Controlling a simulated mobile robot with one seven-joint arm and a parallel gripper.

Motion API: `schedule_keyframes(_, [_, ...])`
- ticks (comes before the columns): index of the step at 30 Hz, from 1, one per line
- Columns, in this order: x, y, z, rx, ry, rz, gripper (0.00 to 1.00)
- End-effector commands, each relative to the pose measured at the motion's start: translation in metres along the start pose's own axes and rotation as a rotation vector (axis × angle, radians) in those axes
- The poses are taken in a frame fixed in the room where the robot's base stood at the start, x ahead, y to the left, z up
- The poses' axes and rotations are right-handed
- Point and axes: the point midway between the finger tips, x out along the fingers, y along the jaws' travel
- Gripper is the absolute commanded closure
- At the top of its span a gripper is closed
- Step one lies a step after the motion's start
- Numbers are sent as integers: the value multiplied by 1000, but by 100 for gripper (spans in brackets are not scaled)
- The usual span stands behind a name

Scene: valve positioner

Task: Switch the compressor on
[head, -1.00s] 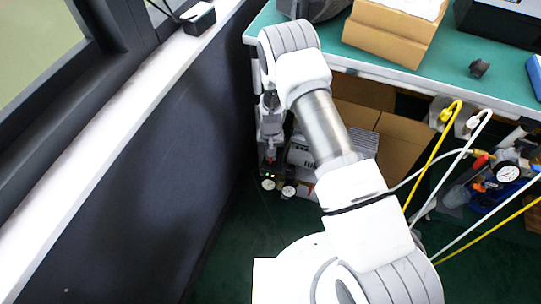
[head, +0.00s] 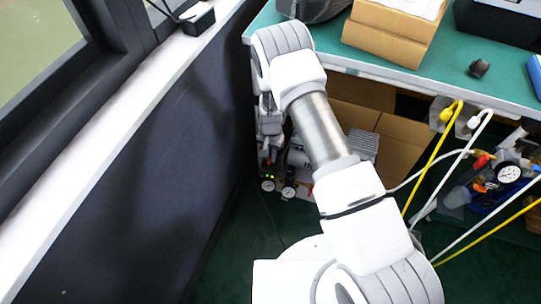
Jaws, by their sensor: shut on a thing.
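The compressor (head: 299,155) is a pale grey unit on the floor under the table, partly hidden behind my arm. Two round white gauges (head: 289,193) and small green lights show at its lower front left. My gripper (head: 267,160) points down at the compressor's left end, close to the dark wall. It is shut on a small part there. The fingertips are small and dark in this view, and I cannot make out the shape of the held part or the position of the switch.
The green table (head: 430,75) overhangs the compressor, with cardboard boxes (head: 385,35) on top. A dark wall (head: 150,190) stands close on the left. Yellow and white hoses (head: 432,155) hang at the right near another gauge (head: 508,173). Dark floor is clear in front.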

Motion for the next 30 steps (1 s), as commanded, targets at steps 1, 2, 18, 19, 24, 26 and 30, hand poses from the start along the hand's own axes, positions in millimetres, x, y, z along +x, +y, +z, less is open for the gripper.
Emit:
schedule_keyframes(1, [0, 0, 0, 2, 1, -1, 100])
schedule_keyframes(2, [0, 0, 0, 2, 1, -1, 100])
schedule_keyframes(18, [-5, 0, 0, 0, 1, -1, 57])
schedule_keyframes(19, [-8, 0, -1, 0, 1, -1, 57])
schedule_keyframes(24, [-39, -1, -1, 1, 2, -2, 57])
schedule_keyframes(26, [-54, -1, -1, 1, 2, -2, 57])
schedule_keyframes(30, [-90, -1, -1, 1, 2, -2, 57])
